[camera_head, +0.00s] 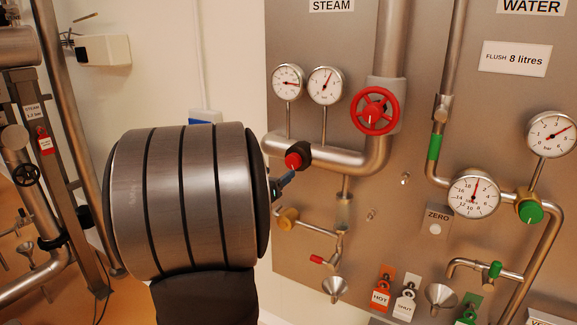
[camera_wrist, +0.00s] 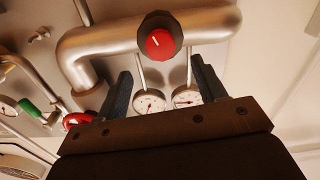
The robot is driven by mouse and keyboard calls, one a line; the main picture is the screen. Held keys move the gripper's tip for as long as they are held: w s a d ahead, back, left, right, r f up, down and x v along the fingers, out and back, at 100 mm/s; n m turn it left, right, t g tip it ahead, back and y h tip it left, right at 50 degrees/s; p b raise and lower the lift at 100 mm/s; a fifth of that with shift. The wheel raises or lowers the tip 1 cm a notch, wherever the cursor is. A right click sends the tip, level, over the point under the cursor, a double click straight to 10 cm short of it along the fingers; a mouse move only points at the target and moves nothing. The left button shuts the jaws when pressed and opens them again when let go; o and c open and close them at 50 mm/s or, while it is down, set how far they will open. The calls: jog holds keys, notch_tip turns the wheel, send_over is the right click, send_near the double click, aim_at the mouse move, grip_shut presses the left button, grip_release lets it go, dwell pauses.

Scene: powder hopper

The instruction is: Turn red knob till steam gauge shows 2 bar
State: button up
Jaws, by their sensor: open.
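The red knob (camera_head: 293,160) sits in a dark collar on the steel steam pipe, below the STEAM label. In the wrist view the red knob (camera_wrist: 160,43) has a pale mark on its face and lies just beyond the fingertips. My gripper (camera_head: 284,179) is open and empty, just in front of the knob. In the wrist view, my gripper (camera_wrist: 160,65) has one finger toward each side of the knob, apart from it. Two steam gauges, left (camera_head: 288,82) and right (camera_head: 325,86), stand above the pipe. The left needle points right, the right one up and slightly right; their figures are too small to read.
A red handwheel (camera_head: 375,111) is right of the knob on the steam pipe. Water gauges, with a green knob (camera_head: 530,211), are farther right. My wrist covers the left-middle.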

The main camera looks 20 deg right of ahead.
aim_at(291, 163)
jog(key=x, duration=0.7)
jog(key=shift+w+d, duration=0.3)
jog(key=shift+c, duration=0.4)
jog(key=c, duration=0.9)
jog(key=shift+n, duration=2.2)
jog(key=o, duration=1)
jog(key=v, duration=1.7)
jog(key=shift+s+a+r, duration=0.1)
jog(key=shift+s+a, duration=0.05)
